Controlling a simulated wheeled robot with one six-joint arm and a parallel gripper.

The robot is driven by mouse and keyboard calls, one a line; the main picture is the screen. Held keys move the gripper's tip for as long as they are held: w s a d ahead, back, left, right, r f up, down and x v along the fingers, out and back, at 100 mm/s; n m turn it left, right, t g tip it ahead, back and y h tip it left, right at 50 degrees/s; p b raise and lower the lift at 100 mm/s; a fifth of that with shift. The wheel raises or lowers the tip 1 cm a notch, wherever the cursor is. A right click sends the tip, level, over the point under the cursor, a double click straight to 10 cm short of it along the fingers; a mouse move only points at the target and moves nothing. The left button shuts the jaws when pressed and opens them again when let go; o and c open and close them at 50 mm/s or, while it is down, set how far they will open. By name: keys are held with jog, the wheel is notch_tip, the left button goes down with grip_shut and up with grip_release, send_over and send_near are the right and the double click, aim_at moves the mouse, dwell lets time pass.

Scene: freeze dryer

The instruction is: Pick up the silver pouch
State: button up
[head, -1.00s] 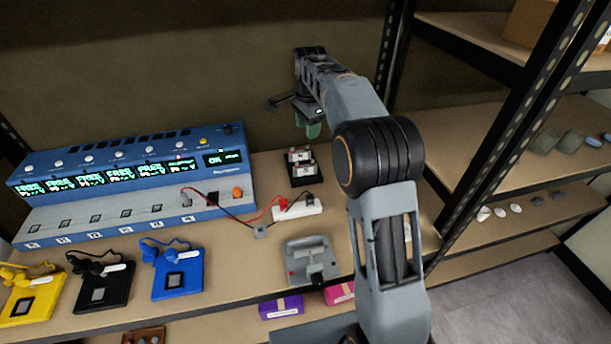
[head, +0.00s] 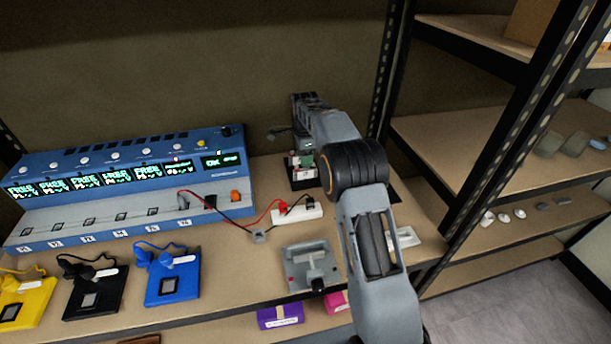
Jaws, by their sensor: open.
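I cannot make out a silver pouch with certainty in the head view. My gripper (head: 302,158), small and partly hidden by its own wrist, is open, with greenish fingers pointing down. It is low over a small black holder (head: 303,184) with white pieces in it, at the back of the bench. Whether the fingers touch anything there cannot be told. My arm hides part of the bench to the right of the holder.
A blue device (head: 120,180) with several lit displays fills the back left. A white power strip (head: 297,214), a grey fixture (head: 311,268) and a blue pad (head: 173,278) lie nearer. A shelf post (head: 510,130) stands right; grey-green objects (head: 549,144) lie on a shelf beyond.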

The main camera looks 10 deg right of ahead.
aim_at(305, 169)
jog(key=shift+s+f, duration=0.1)
jog(key=shift+f, duration=2.65)
jog(key=shift+c, duration=0.2)
grip_shut()
